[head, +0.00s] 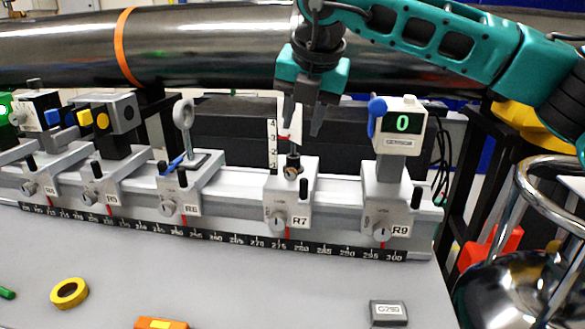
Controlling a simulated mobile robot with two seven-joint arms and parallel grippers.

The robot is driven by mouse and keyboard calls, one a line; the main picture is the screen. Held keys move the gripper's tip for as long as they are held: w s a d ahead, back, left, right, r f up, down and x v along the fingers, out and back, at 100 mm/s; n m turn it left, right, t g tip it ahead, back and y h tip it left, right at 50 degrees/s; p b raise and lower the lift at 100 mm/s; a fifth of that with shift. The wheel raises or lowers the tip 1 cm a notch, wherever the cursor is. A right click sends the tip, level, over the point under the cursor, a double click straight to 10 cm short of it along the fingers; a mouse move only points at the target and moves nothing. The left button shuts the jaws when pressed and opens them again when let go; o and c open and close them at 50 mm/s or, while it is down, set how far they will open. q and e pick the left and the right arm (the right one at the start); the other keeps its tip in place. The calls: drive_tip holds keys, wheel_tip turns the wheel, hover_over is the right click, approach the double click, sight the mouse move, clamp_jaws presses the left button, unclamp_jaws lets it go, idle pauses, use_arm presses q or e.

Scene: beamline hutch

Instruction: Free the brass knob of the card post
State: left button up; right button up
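The card post stands on the R7 carrier (287,197) on the rail. It bears a white card (272,140) with a printed number scale and a red mark. The brass knob (292,173) sits low on the post, at the top of the carrier. My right gripper (304,118) points down just above the post, above the knob and apart from it. Its two dark fingers are spread with nothing gripped. The left finger overlaps the card in the picture; I cannot tell whether they touch. My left gripper is out of view.
The R9 carrier with a sensor head (401,128) stands close right of the post. The R6 carrier with a ring post (184,121) stands left. A dark pipe (200,45) runs behind. Yellow tape (69,293), an orange item (160,323) and a grey block (388,313) lie in front.

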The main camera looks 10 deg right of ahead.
sight(292, 171)
drive_tip(key=shift+y, duration=0.6)
drive_tip(key=x, duration=0.8)
drive_tip(key=d+x, duration=0.1)
drive_tip(key=x, duration=0.3)
drive_tip(key=shift+s+f, duration=0.3)
drive_tip(key=shift+s, duration=0.05)
clamp_jaws()
